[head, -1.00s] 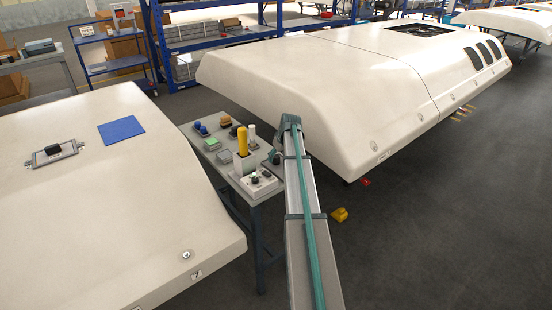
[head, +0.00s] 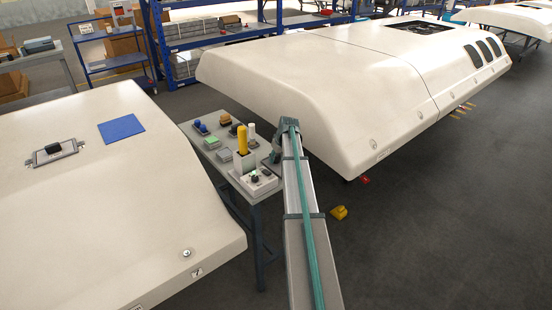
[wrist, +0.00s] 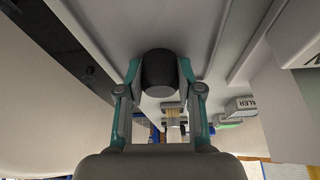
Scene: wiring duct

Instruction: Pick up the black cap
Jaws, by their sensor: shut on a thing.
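The black cap (wrist: 159,70) is a dark, rounded cylinder in the wrist view. It sits between the two teal-edged fingers of my gripper (wrist: 160,72), which is shut on it from both sides. A pale grey surface shows behind the cap; whether the cap touches it cannot be told. In the head view my gripper (head: 274,157) is at the right edge of the small grey table, partly hidden by my arm. The cap cannot be made out there.
The table (head: 222,182) holds a white block with a yellow bottle (head: 242,141), a white tray with a dark round part (head: 254,179), a green box (head: 211,143) and several small items. Large white shells stand left (head: 90,220) and right (head: 330,90), close to the table.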

